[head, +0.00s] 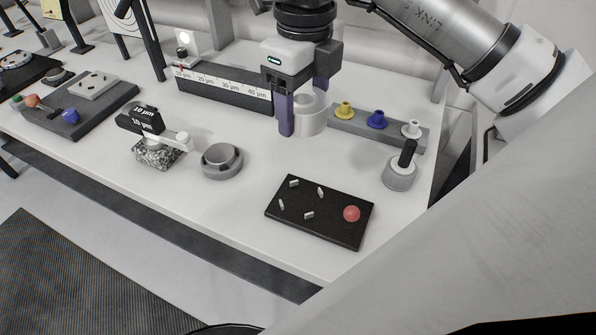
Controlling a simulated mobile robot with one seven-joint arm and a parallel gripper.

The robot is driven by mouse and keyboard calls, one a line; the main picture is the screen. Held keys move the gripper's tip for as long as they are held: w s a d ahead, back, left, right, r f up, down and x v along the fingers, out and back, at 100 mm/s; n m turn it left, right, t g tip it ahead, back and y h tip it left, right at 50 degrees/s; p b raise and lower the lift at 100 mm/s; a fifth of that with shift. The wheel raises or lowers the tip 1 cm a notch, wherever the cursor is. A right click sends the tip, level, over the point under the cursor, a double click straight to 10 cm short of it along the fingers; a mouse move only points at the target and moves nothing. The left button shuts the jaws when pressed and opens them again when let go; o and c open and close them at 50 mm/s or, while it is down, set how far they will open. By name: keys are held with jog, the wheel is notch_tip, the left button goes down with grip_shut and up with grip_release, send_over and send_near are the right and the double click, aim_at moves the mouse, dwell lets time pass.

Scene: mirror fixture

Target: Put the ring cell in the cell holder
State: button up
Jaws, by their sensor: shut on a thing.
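The ring cell (313,118), a pale whitish ring, is between the two purple fingers of my gripper (303,112). One finger is in front on its left and the other is mostly hidden behind it. My gripper is shut on it, at the back middle of the white table. I cannot tell whether the ring touches the table. The cell holder appears to be the grey round stepped dish (222,174), which stands to the left of and nearer than my gripper. Nothing is seen inside its raised rim.
A dark scale block (222,92) is behind. A grey rack (345,122) with coloured pegs is right of the gripper. A black plate (335,230) with small pieces lies in front. A black-handled jar (399,178) stands right.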

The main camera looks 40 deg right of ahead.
notch_tip(320, 180, down, 20)
jog(key=b, duration=1.2)
jog(key=shift+b, duration=0.35)
jog(key=shift+f, duration=0.2)
jog(key=o, duration=1.2)
jog(key=shift+r, duration=0.1)
jog(key=shift+c, duration=0.2)
notch_tip(320, 180, up, 12)
jog(key=shift+r, duration=0.2)
